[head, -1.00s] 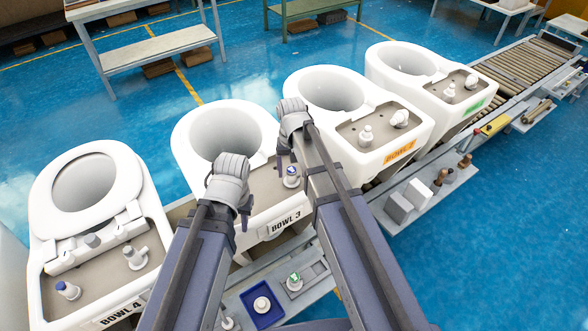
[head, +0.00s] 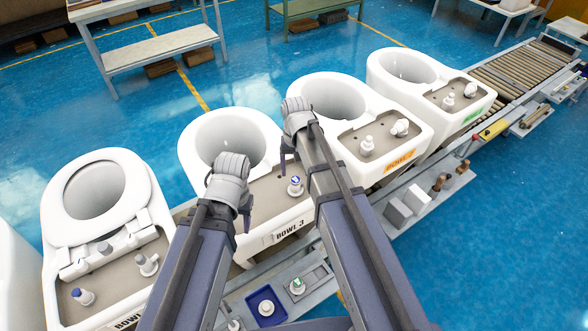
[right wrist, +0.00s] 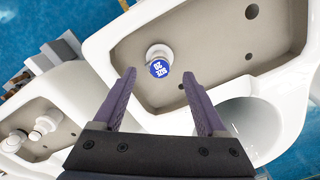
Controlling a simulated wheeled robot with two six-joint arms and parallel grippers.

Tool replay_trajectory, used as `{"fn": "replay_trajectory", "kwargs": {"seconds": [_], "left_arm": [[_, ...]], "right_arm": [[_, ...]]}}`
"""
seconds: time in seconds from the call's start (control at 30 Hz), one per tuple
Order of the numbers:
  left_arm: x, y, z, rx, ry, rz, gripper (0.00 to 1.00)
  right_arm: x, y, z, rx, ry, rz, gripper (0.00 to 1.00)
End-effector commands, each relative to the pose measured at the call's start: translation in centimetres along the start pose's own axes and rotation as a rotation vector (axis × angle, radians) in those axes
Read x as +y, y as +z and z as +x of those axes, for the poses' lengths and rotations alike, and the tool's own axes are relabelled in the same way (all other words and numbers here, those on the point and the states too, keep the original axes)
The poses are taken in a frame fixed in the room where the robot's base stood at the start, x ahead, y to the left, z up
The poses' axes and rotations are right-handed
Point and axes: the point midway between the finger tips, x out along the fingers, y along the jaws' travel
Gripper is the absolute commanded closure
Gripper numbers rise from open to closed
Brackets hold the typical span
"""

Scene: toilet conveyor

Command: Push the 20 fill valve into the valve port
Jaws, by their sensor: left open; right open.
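The 20 fill valve (head: 295,187), white with a blue cap, stands on the grey tank deck of bowl 3 (head: 290,228). In the right wrist view its blue cap (right wrist: 158,69) reads "SIZE 20". The valve is just beyond the tips of my right gripper (right wrist: 160,75), which is open and empty; they look apart. Dark round holes (right wrist: 249,57) show in the deck. The valve's lower end is hidden, so I cannot tell how it sits in the valve port. In the head view my right gripper (head: 284,157) is left of the valve; my left gripper (head: 246,218) is further left, over bowl 3.
Bowl 2 (head: 399,161) and another bowl stand to the right, bowl 4 (head: 125,322) to the left, on the conveyor (head: 510,72). A blue tray (head: 253,303) holds a white part. A green-capped part (head: 297,286) stands beside it.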

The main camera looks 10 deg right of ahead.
Motion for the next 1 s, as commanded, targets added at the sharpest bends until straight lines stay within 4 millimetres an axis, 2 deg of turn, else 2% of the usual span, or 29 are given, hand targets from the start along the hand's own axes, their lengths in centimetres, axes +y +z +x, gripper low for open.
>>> {"fn": "replay_trajectory", "kwargs": {"seconds": [0.03, 0.2, 0.77, 0.87, 1.0], "left_arm": [[-0.1, 0.0, -1.4, 0.0, 0.0, 0.0, 0.5], [-0.2, 0.0, -2.7, 0.001, 0.001, 0.0, 0.5], [-0.2, 0.0, -2.9, 0.002, 0.002, 0.0, 0.5], [-0.2, 0.0, -2.9, 0.002, 0.002, 0.0, 0.5], [-0.3, 0.0, -3.3, 0.002, 0.002, 0.001, 0.5]], "right_arm": [[0.1, 0.1, -1.4, 0.001, -0.001, 0.0, 0.25], [0.3, 0.2, -2.7, 0.002, -0.001, 0.0, 0.25], [0.4, 0.2, -2.9, 0.003, -0.002, 0.0, 0.25], [0.6, 0.2, -2.9, 0.005, -0.002, 0.006, 0.36], [2.6, 0.7, -3.3, 0.023, -0.003, 0.06, 0.51]]}}
